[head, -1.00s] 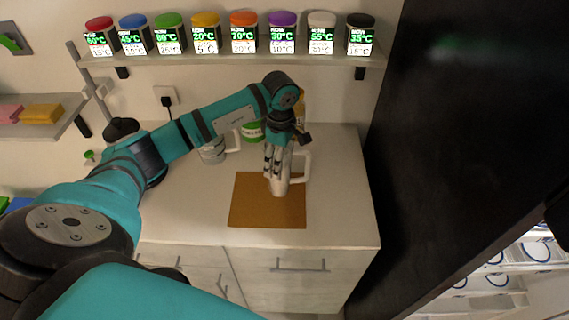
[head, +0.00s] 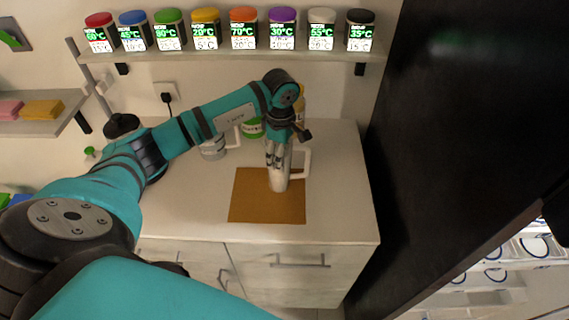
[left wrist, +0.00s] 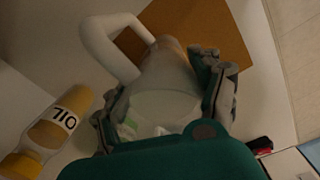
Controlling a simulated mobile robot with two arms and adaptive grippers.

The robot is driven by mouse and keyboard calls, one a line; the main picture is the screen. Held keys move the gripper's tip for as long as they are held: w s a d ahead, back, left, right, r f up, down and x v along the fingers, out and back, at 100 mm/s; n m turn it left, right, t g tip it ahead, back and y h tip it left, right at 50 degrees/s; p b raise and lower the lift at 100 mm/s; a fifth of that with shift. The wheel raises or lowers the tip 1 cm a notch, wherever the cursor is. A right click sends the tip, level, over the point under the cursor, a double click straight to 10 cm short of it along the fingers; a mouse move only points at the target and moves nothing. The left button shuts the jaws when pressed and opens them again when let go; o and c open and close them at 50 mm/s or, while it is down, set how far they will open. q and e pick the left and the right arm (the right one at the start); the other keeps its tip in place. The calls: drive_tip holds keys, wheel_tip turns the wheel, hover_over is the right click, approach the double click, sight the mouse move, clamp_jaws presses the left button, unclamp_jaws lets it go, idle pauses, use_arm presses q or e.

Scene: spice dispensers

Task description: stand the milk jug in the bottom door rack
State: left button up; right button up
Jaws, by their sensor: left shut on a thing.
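The white milk jug (head: 279,181) is upright over the brown mat (head: 250,205) on the counter, its handle to the right. I cannot tell whether its base touches the mat. My left gripper (head: 279,158) is shut on the jug's body from above. In the left wrist view, the jug (left wrist: 165,85) sits between the two fingers of my gripper (left wrist: 170,95), with its handle at upper left. White racks (head: 490,285) show at the lower right; I cannot tell which is the bottom door rack. My right gripper is not seen.
A tall dark panel (head: 450,120) borders the counter's right side. Spice dispensers line the shelf (head: 230,57) above.

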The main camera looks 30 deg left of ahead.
use_arm(q)
drive_tip(key=shift+s+f, duration=0.2)
drive_tip(key=shift+r, duration=0.1)
